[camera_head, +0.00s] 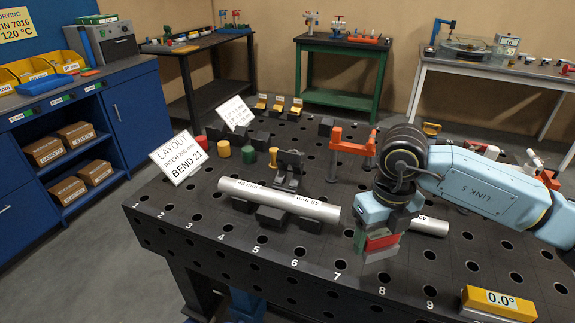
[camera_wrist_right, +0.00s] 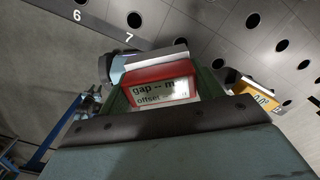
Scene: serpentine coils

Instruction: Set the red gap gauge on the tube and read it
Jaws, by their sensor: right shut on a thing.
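My right gripper (camera_head: 378,240) is shut on the red gap gauge (camera_head: 382,243), between two tubes over the dark table. In the right wrist view the gauge (camera_wrist_right: 160,86) sits between the jaws. Its display reads "gap -- m", with the unit's end cut off, and "offset" with an unclear value. A long silver tube (camera_head: 280,200) lies on dark blocks to the left of the gripper. A second silver tube (camera_head: 430,226) shows to the right, partly hidden by the gripper. I cannot tell whether the gauge touches either tube. My left gripper is not in view.
The perforated table (camera_head: 250,258) has numbered holes and clear room along its front. A red-orange bridge (camera_head: 351,147) and a dark clamp (camera_head: 289,168) stand behind the tubes. A yellow box reading 0.0° (camera_head: 498,304) is at front right.

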